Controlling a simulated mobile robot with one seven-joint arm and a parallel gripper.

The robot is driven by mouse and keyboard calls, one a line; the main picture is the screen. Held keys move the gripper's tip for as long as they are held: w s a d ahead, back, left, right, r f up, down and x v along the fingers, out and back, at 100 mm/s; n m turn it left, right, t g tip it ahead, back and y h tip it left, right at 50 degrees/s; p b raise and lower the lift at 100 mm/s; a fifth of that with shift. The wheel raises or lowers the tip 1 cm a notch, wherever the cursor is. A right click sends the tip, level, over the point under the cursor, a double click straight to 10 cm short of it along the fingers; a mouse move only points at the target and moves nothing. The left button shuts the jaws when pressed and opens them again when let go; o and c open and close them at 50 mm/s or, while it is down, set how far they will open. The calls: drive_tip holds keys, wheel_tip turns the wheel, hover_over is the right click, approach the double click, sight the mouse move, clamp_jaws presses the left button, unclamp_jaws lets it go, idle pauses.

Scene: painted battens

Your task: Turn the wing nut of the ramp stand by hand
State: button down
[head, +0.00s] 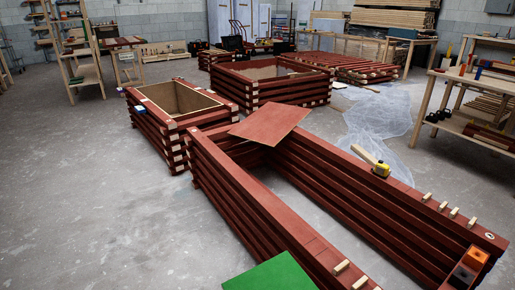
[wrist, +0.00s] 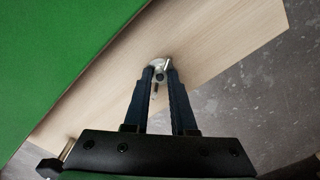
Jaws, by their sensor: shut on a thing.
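In the wrist view my gripper (wrist: 159,73) points at a pale wooden board of the ramp stand (wrist: 225,58). Its two dark fingers are shut on the small metal wing nut (wrist: 159,65), which shows between and just past the fingertips. A short threaded end shows between the fingers. A green panel (wrist: 60,50) lies along the left of the board. A green panel (head: 270,274) also shows at the bottom of the head view. My gripper and the wing nut are not in the head view.
A long frame of red battens (head: 240,195) fills the front of the head view, with a red board (head: 270,122) across its far end. Bare concrete floor (head: 90,220) is free at left.

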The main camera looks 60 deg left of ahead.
drive_tip(key=shift+r+m+p, duration=0.1)
drive_tip(key=shift+m+p, duration=0.2)
drive_tip(key=shift+p, duration=0.1)
drive_tip(key=shift+r+m+p, duration=0.15)
drive_tip(key=shift+m+p, duration=0.75)
drive_tip(key=shift+p, duration=0.15)
drive_tip(key=m+p, duration=0.2)
drive_tip(key=m, duration=0.1)
drive_tip(key=shift+p, duration=0.4)
drive_tip(key=m+p, duration=0.2)
drive_tip(key=m, duration=0.2)
drive_tip(key=m+p, duration=0.1)
drive_tip(key=m, duration=0.3)
drive_tip(key=shift+m+p, duration=0.3)
drive_tip(key=shift+p, duration=0.1)
drive_tip(key=m, duration=0.2)
drive_tip(key=m+p, duration=0.1)
drive_tip(key=m, duration=0.1)
drive_tip(key=shift+f+m, duration=0.2)
drive_tip(key=shift+m, duration=0.1)
drive_tip(key=shift+m+p, duration=0.3)
drive_tip(key=shift+m, duration=2)
